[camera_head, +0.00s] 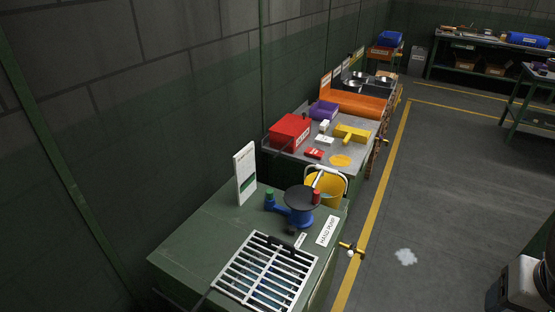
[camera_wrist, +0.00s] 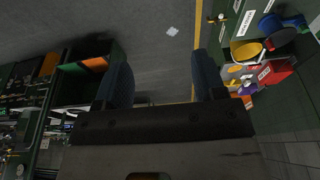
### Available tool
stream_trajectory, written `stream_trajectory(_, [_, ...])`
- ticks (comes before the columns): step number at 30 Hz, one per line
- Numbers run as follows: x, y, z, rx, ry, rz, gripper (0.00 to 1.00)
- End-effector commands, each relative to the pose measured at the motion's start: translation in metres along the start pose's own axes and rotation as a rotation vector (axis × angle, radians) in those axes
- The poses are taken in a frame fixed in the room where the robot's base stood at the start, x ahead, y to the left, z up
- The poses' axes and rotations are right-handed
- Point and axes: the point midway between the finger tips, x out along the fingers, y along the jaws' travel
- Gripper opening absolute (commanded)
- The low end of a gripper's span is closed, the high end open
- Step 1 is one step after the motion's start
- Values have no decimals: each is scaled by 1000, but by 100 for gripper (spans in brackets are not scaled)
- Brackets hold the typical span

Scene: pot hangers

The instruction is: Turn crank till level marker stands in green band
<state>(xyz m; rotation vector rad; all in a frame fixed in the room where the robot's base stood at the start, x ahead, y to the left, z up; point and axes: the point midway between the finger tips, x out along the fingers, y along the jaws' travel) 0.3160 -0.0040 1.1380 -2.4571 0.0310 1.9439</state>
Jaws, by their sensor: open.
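A blue hand pump (camera_head: 300,214) with a dark round top stands on the green bench (camera_head: 190,245) in the head view. A red knob (camera_head: 316,196) shows at its right and a green knob (camera_head: 269,194) at its left. A white upright board (camera_head: 245,172) with a green band stands behind it; I cannot make out the level marker. In the wrist view the blue pump (camera_wrist: 293,22) is at the upper right edge. My gripper (camera_wrist: 161,82) is open and empty, apart from the pump, with floor between its fingers.
A yellow bucket (camera_head: 327,188) stands beside the pump. A slatted metal rack (camera_head: 265,272) lies at the bench front, and a brass fitting (camera_head: 350,249) sticks out from its right side. Another bench with a red box (camera_head: 290,132) is behind.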

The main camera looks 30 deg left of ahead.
Motion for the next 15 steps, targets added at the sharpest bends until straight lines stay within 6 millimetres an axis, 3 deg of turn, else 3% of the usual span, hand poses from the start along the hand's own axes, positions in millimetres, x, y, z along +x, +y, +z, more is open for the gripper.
stream_trajectory(15, [-24,0,-6,0,1,0,64])
